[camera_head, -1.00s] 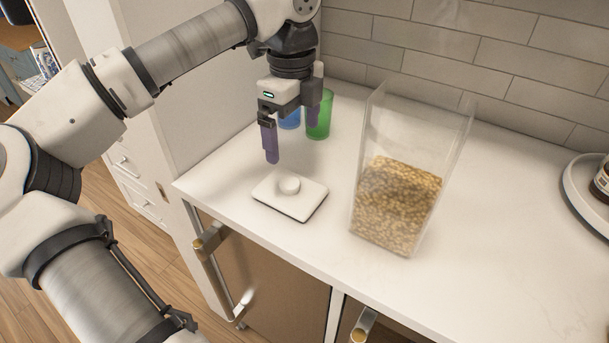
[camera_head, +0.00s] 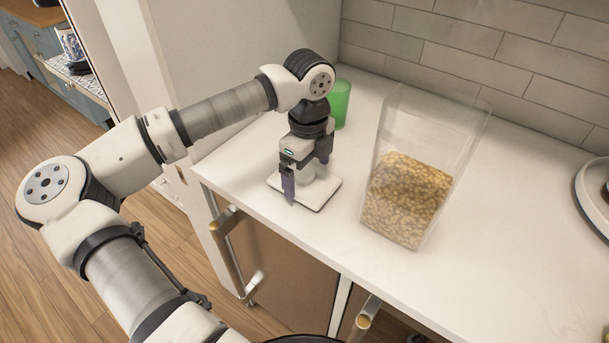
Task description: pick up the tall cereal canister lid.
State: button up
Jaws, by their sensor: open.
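The lid (camera_head: 326,190) is a white, flat, rounded rectangle with a dark lower edge and a raised round knob. It lies on the white counter near its front left edge. My gripper (camera_head: 306,180) points down over the lid, with its purple fingers open and at about knob height. The near finger stands in front of the lid's left part; the far finger is partly hidden behind the gripper body. The knob is mostly hidden, and I cannot tell whether a finger touches it. The clear canister (camera_head: 408,195), partly filled with cereal, stands open to the right of the lid.
A green cup (camera_head: 340,102) stands behind my gripper near the wall. A round tray (camera_head: 590,195) sits at the right edge of the view. The counter (camera_head: 500,230) is clear between canister and tray. Cabinet handles (camera_head: 230,245) stick out below the counter edge.

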jog(key=shift+f, duration=1)
jog(key=c, duration=0.7)
jog(key=shift+r, duration=0.1)
